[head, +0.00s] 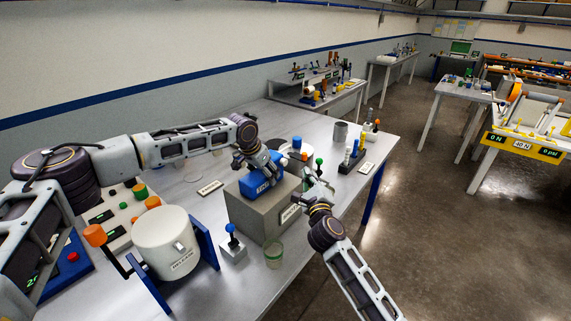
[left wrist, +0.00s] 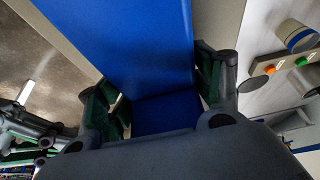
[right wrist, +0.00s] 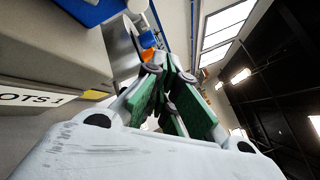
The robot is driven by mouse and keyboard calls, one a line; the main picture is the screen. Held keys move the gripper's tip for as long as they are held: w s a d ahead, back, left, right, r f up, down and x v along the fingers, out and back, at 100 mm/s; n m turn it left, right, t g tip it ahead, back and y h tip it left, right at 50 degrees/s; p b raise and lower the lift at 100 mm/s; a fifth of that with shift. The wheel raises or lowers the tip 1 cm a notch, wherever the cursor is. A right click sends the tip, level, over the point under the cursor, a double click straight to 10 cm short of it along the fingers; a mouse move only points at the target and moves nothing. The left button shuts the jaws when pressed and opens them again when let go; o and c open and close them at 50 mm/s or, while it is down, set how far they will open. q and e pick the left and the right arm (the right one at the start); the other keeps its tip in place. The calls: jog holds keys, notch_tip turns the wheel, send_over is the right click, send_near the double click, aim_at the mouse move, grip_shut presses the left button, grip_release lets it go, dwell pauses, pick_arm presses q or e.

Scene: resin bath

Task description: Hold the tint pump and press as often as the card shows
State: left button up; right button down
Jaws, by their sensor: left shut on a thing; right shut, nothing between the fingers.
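The blue tint pump body (head: 258,186), with a white label on its front, sits on a grey block (head: 246,214). My left gripper (head: 268,166) is shut on the blue body from above; the left wrist view shows the blue surface (left wrist: 120,45) between its fingers. My right gripper (head: 310,180) is shut and empty, just right of the pump beside the block. In the right wrist view its fingers (right wrist: 160,72) are together near a small orange part (right wrist: 147,54). A label (head: 291,212) is on the block's side; the wording is only partly readable. I cannot make out a press count.
A white drum (head: 166,245) in a blue stand is at the front left. A blue-knobbed post (head: 232,245) and a small cup (head: 273,254) stand before the block. A grey cylinder (head: 340,133) and several bottles are behind right. A small card (head: 210,187) lies left.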

jog(key=shift+w+a, duration=0.5)
jog(key=shift+a, duration=0.25)
jog(key=shift+w+a, duration=0.55)
jog(key=shift+a, duration=0.25)
jog(key=shift+w+a, duration=0.5)
jog(key=shift+a, duration=0.25)
jog(key=shift+w+a, duration=0.6)
jog(key=shift+a, duration=0.15)
dwell(1.6)
jog(key=shift+d, duration=0.1)
jog(key=shift+s+d+f, duration=0.1)
jog(key=shift+s+d, duration=0.4)
jog(key=shift+d, duration=0.15)
jog(key=shift+d, duration=0.1)
dwell(0.3)
jog(key=shift+s+d, duration=0.7)
jog(key=shift+d, duration=0.3)
jog(key=shift+s+d, duration=0.7)
jog(key=shift+d, duration=0.3)
jog(key=s+d, duration=0.4)
jog(key=d, duration=0.2)
dwell(0.4)
